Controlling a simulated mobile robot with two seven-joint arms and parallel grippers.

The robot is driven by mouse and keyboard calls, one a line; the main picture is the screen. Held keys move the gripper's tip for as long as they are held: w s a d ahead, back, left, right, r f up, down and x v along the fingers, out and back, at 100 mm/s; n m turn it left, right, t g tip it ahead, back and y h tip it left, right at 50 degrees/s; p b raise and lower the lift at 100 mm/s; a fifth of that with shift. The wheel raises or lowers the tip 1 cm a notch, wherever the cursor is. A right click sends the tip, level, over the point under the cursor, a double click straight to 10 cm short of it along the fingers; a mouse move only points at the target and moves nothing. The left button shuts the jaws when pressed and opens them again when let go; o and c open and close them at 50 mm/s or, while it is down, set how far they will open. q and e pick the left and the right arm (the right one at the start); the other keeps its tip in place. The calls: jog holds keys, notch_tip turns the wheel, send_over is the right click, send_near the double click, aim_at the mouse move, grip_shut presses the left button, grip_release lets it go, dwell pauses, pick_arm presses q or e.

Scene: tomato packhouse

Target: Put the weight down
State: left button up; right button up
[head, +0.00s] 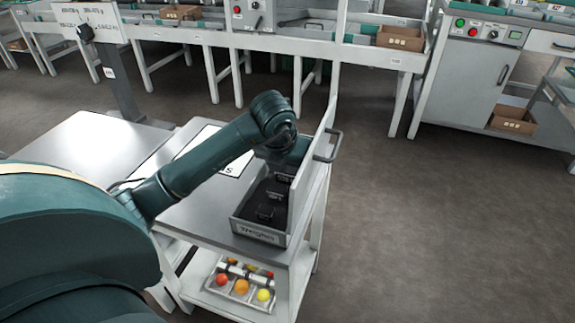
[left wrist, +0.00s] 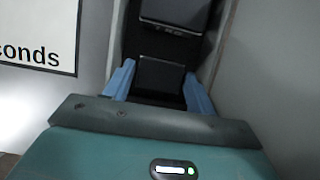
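The grey box marked "Weights" (head: 258,232) stands on a cart, with dark weights (head: 270,190) in a row inside it. My left gripper (head: 287,158) reaches down into the far end of the box, and its fingertips are hidden in the head view. In the left wrist view, its two blue fingers (left wrist: 160,86) stand apart on either side of a black weight (left wrist: 161,74). I cannot tell whether they press on it, or whether it rests on the box floor. Another dark weight (left wrist: 177,12) lies beyond it. My right gripper is not in view.
A tall pale panel (head: 311,165) with a handle rises along the box's right side. A sign ending in "conds" (left wrist: 38,38) lies to the left. A tray of red, orange and yellow balls (head: 225,289) sits on the lower shelf. Open floor lies to the right.

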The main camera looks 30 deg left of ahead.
pick_arm(q)
jog(key=shift+r, duration=0.2)
jog(key=p+v, duration=0.2)
jog(key=v, duration=1)
jog(key=shift+p, duration=0.3)
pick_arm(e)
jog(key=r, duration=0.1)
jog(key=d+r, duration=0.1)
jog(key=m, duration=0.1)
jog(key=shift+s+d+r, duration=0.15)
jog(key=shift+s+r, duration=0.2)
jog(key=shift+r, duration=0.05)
